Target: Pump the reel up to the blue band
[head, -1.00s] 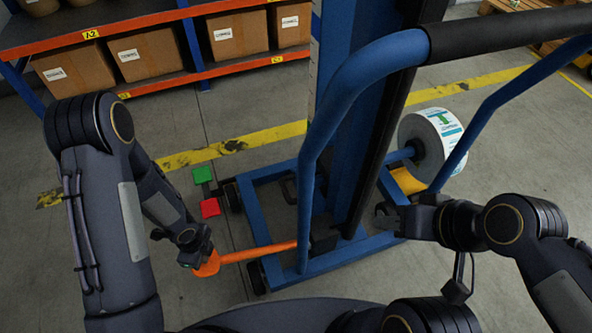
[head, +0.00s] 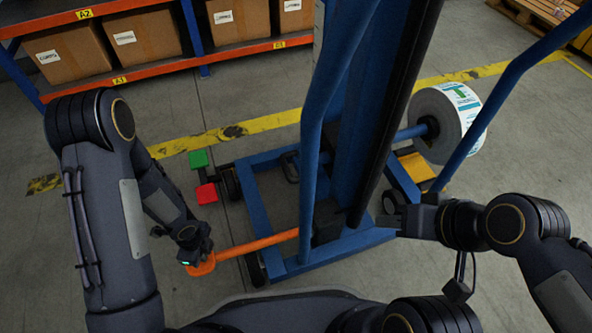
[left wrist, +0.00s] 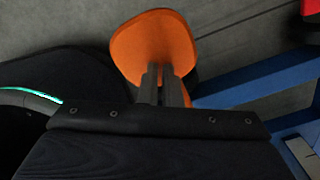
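The white label reel (head: 440,125) sits on a blue spindle (head: 411,133) right of the blue lifter's mast (head: 365,120) in the head view. The orange lever (head: 255,244) runs left from the mast's foot and ends in a flat orange pad (head: 202,266). My left gripper (head: 188,258) is at that pad. In the left wrist view its two fingers (left wrist: 164,84) lie close together over the orange pad (left wrist: 152,45); contact is unclear. My right gripper (head: 388,212) is open and empty beside the lifter's right side. I cannot make out a blue band on the mast.
A green pedal (head: 198,159) and a red pedal (head: 207,193) are at the lifter's left side. The blue base frame (head: 262,205) and handle bars (head: 310,140) stand close ahead. A shelf with cartons (head: 145,38) is at the back left. Floor on the left is clear.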

